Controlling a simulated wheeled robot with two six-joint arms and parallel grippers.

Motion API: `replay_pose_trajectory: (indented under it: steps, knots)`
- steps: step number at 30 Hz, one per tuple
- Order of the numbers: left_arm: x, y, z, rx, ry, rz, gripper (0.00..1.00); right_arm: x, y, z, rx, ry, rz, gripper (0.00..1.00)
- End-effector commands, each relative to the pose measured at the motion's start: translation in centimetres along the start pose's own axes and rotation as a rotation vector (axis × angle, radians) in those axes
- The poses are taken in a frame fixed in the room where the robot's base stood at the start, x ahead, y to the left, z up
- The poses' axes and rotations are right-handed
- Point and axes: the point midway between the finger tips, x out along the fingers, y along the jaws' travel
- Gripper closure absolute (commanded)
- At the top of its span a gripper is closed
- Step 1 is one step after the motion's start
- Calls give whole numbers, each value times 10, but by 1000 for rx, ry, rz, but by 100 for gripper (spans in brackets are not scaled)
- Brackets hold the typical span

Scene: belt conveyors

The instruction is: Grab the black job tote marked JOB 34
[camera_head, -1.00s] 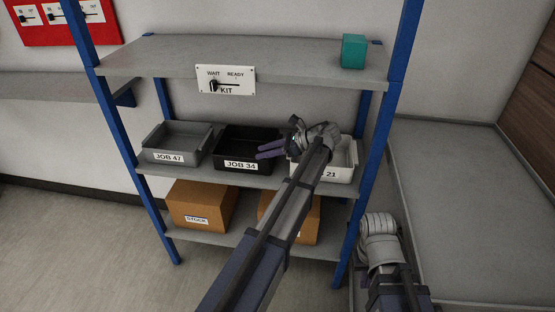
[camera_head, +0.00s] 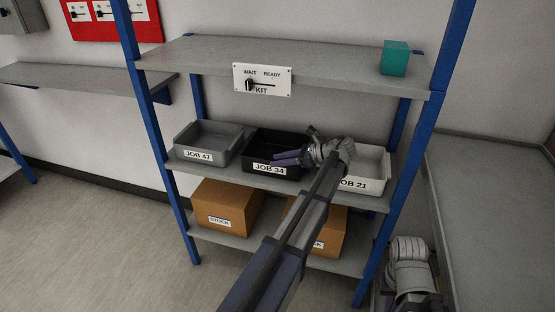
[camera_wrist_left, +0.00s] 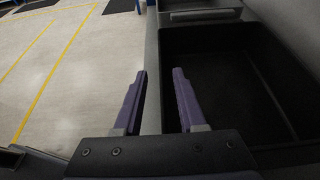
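The black tote marked JOB 34 (camera_head: 262,145) stands on the middle shelf, between a grey tote and a white tote. Its right part is hidden by my left gripper (camera_head: 277,160), which reaches in from the right with its purple fingers over the tote's front edge, near the label. In the left wrist view the black tote (camera_wrist_left: 235,75) fills the right side. My left gripper (camera_wrist_left: 160,85) is open there, with a gap between its fingers. The right finger overlaps the tote and the left finger is over the outside. Contact cannot be told. My right gripper's fingers do not show.
A grey tote JOB 47 (camera_head: 207,137) is left of the black one, a white tote JOB 21 (camera_head: 372,187) right. Cardboard boxes (camera_head: 222,203) stand below. A teal cube (camera_head: 395,58) and a KIT switch plate (camera_head: 262,80) are on the upper shelf (camera_head: 310,60).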

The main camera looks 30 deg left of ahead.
Motion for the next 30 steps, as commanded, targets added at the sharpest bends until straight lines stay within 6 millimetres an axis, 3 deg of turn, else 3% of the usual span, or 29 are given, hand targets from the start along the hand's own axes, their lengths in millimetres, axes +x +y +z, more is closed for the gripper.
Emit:
replay_pose_trajectory:
  steps: [3,10,21,30]
  knots:
    - [15,0,-1,0,0,0,60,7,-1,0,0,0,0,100]
    - [16,0,1,0,0,-1,60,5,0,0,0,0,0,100]
    - [16,-1,0,0,0,-1,100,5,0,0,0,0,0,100]
    - [16,0,0,0,1,-1,100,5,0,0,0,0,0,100]
